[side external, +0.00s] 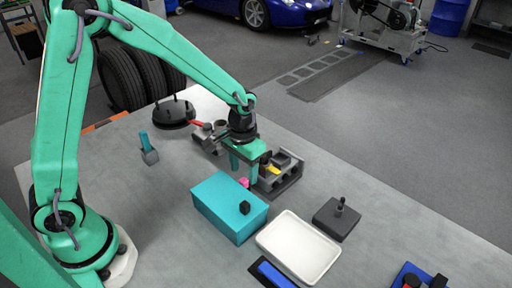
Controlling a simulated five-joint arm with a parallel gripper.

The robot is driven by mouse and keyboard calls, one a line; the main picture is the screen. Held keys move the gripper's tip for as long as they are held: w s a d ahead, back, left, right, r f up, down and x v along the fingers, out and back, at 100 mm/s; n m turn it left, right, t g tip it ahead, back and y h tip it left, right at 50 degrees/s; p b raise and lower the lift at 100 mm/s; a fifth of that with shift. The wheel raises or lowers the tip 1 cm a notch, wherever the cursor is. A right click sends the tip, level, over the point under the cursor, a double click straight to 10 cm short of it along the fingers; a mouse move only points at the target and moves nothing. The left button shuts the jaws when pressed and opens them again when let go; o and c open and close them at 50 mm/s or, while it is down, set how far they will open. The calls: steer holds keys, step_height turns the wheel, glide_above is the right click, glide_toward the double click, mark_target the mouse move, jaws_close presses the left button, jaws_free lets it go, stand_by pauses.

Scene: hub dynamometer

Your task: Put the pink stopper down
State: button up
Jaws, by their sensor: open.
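The pink stopper (244,183) shows as a small pink patch just behind the far edge of the teal box, at the left end of a grey holed block (284,178). Its lower part is hidden, so I cannot tell whether it sits in a hole or on the table. My gripper (244,175) points down right above and around this spot, with its two teal fingers apart. One finger is beside the stopper on the right. I cannot tell whether it touches the stopper.
The teal box (225,208) with a black knob stands close in front. A white tray (298,248), a dark block with a peg (334,220) and a blue item (272,272) lie nearby. A teal-handled tool (148,150) and black disc (174,114) lie left.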

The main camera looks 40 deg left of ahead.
mark_target(244, 180)
steer(key=shift+a+f, duration=0.1)
steer(key=shift+f, duration=2.2)
steer(key=shift+c, duration=0.2)
jaws_close()
steer(key=shift+r, duration=0.15)
steer(key=shift+r, duration=4.9)
